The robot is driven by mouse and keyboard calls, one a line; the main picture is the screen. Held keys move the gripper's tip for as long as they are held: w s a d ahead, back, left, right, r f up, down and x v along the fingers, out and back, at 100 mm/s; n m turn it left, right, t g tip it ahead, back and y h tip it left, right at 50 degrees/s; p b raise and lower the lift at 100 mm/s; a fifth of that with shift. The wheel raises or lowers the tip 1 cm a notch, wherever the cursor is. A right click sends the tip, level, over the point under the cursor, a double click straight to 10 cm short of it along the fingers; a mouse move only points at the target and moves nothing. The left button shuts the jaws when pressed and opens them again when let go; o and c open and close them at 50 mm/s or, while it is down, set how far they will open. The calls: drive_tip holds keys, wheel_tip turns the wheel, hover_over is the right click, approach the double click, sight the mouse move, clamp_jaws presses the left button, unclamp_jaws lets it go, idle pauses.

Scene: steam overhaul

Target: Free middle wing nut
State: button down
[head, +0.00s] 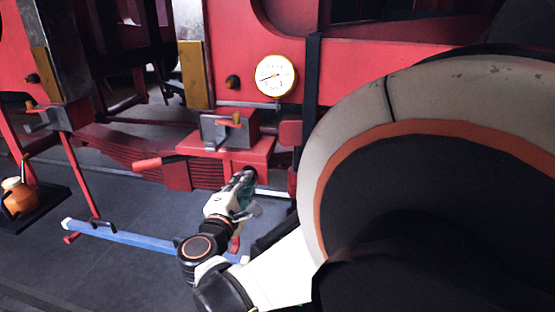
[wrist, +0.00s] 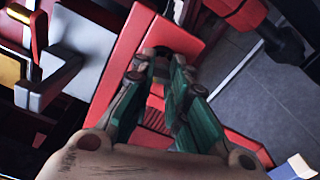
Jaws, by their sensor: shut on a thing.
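My gripper (head: 246,180) reaches the front of a red axle block (head: 262,152) below the round gauge, its fingers pointing at the block's lower face. In the wrist view, its green-padded fingers (wrist: 164,66) close together at the tips in front of a red plate (wrist: 150,30). A dark round recess or fitting (wrist: 186,43) shows just beyond the tips. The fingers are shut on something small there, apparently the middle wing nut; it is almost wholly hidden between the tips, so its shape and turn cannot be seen.
A red handle (head: 147,163) juts out left. A blue bar (head: 130,236) crosses low, and an orange can (head: 17,197) stands far left.

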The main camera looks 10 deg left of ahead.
drive_tip(key=shift+n, duration=0.3)
drive_tip(key=c, duration=0.9)
unclamp_jaws()
drive_tip(key=shift+a, duration=0.1)
